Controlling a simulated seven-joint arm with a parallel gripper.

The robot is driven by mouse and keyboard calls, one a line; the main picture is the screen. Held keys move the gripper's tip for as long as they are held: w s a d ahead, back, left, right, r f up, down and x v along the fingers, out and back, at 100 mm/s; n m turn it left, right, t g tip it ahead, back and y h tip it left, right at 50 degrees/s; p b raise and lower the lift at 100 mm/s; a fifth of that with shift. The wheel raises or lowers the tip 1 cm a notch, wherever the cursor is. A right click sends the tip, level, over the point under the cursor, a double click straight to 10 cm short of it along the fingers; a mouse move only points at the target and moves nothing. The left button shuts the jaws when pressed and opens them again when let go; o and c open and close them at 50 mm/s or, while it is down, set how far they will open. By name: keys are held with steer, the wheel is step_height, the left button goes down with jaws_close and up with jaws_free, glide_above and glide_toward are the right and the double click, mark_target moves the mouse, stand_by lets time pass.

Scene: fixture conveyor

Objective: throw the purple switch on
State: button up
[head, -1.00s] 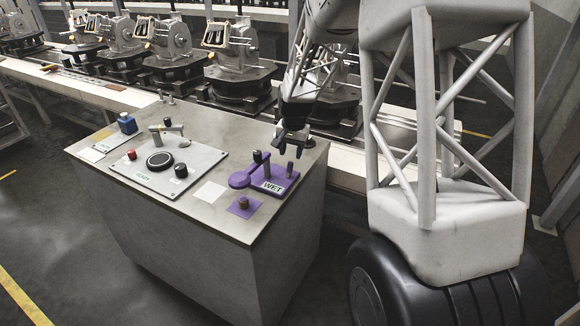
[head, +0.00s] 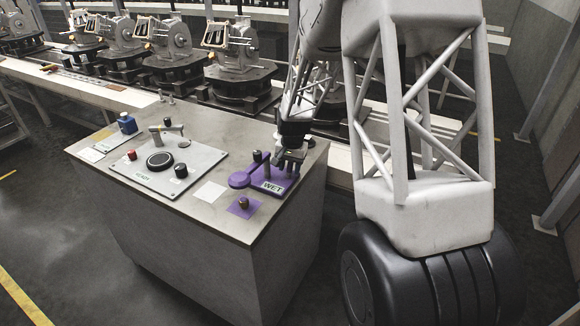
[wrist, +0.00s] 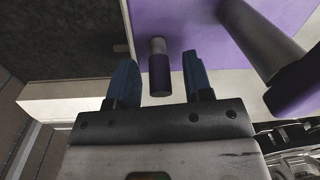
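The purple switch plate (head: 284,184), labelled WET, lies on the right part of the grey console top. A dark-topped post (head: 258,158) rises from it. My gripper (head: 289,161) is down over the plate's right side and hides the short lever there in the head view. In the wrist view my gripper (wrist: 158,64) is open, its two blue fingers apart. A short lever with a grey shaft and purple tip (wrist: 159,76) shows between them, with gaps on both sides. The purple plate (wrist: 200,20) and a thicker grey-and-purple post (wrist: 262,42) show to the right.
The conveyor with machine fixtures (head: 235,60) runs behind.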

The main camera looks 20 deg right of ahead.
jaws_close()
steer(key=shift+s+a, duration=0.1)
steer(key=shift+s+a+r+t+h, duration=0.1)
steer(key=shift+s+a+t+h, duration=0.1)
steer(key=shift+t+h, duration=0.35)
steer(key=shift+s+a+t+h, duration=0.1)
steer(key=shift+s+t+h, duration=0.05)
steer(key=shift+t+h, duration=0.4)
steer(key=shift+s+a+t+h, duration=0.3)
steer(key=shift+t+h, duration=0.5)
steer(key=shift+t, duration=0.1)
jaws_free()
steer(key=shift+r, duration=0.1)
steer(key=shift+v, duration=3.8)
